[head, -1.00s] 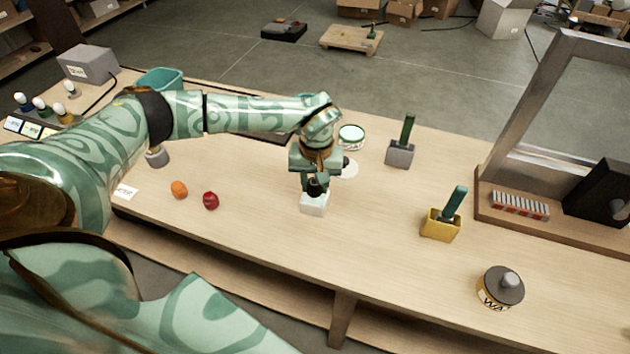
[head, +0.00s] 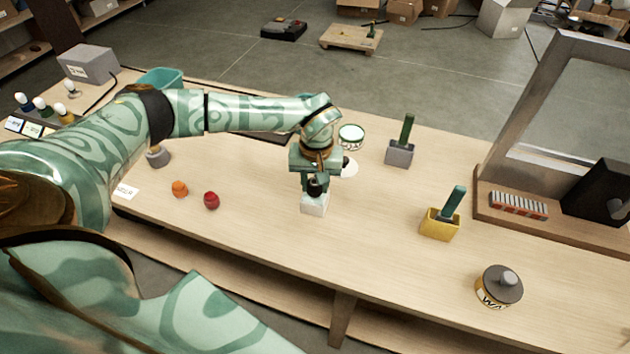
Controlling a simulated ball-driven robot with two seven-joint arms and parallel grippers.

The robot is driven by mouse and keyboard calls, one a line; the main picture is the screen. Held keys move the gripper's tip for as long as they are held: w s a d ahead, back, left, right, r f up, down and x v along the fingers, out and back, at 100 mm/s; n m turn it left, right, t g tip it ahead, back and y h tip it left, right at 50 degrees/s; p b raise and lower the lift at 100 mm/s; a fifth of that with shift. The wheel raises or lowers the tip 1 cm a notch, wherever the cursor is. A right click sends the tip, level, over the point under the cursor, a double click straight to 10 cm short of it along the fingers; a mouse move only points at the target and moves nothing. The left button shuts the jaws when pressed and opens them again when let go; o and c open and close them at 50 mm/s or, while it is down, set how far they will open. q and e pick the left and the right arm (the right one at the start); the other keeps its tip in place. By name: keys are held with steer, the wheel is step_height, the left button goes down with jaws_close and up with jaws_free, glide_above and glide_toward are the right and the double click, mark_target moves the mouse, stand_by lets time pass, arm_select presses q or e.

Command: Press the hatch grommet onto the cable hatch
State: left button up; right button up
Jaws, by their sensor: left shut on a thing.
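My left gripper (head: 316,182) is in the middle of the workbench, pointing down, shut on a small black part (head: 316,189) that looks like the hatch grommet. The fingers hide much of it. Directly below is a small white block (head: 313,206) on the bench, possibly the cable hatch; its top is partly covered by the gripper and the black part. I cannot tell whether the black part touches the block or is just above it. My right gripper is not in view.
A white disc (head: 350,168) and an open round tin (head: 351,136) lie just behind the gripper. An orange ball (head: 180,189) and a red one (head: 211,200) lie to the left. A grey holder (head: 400,154), a yellow holder (head: 440,224) and a lidded tin (head: 499,287) stand to the right.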

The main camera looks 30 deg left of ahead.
arm_select(q)
steer(key=shift+f, duration=0.6)
steer(key=o, duration=1)
steer(key=shift+r, duration=0.1)
step_height(320, 180, up, 16)
steer(key=shift+d+r+p, duration=0.1)
steer(key=shift+d+p, duration=0.05)
steer(key=shift+p, duration=0.85)
